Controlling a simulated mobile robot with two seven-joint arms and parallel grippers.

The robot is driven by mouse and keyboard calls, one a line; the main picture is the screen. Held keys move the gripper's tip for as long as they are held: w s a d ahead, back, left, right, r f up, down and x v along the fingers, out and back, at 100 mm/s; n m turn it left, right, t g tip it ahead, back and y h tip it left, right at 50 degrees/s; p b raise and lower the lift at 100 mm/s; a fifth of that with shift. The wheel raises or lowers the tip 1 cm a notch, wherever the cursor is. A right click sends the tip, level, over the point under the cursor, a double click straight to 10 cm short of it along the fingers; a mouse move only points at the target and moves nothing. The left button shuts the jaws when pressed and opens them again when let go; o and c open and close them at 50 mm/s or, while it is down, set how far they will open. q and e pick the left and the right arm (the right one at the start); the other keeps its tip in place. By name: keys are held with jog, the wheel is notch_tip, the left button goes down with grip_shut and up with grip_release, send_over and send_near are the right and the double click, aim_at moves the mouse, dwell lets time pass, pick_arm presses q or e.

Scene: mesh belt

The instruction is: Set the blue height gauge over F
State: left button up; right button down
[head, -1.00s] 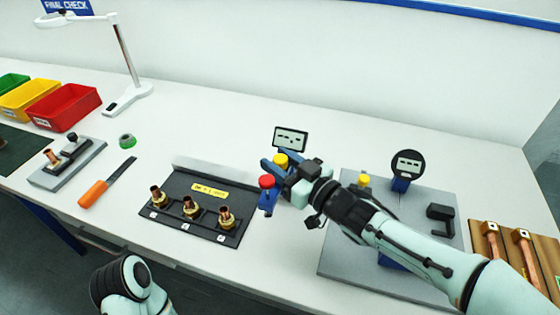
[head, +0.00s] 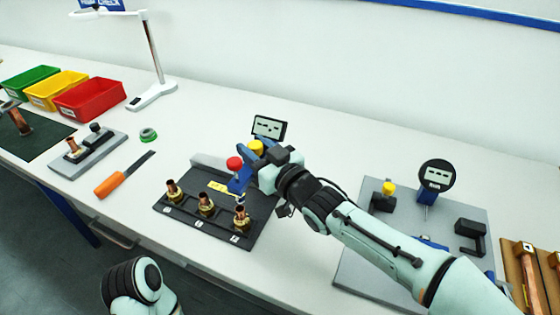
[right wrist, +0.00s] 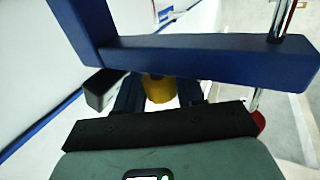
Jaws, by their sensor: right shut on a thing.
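The blue height gauge (head: 238,183) has a red knob, a yellow knob and a dark digital display (head: 269,127). My right gripper (head: 257,152) is shut on it near the yellow knob. In the right wrist view the gauge's blue frame (right wrist: 210,58) fills the upper part, with a metal rod at right. In the head view the gauge's lower end appears just above the right-hand brass fitting (head: 241,219) on the black plate (head: 211,240); whether they touch is unclear. Small white labels stand before the fittings, too small to read. My left gripper is out of view.
Two more fittings (head: 204,205) stand left on the plate. An orange-handled tool (head: 110,186), a green ring (head: 148,135) and a grey fixture (head: 88,152) lie further left. A grey base (head: 375,265) with a round gauge (head: 436,175) stands at right.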

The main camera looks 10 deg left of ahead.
jog(key=shift+w+a, duration=0.1)
jog(key=shift+a, duration=0.15)
jog(key=c, duration=1.1)
grip_release()
jog(key=v, duration=1.3)
jog(key=shift+s+d, duration=0.15)
jog(key=shift+s, duration=0.05)
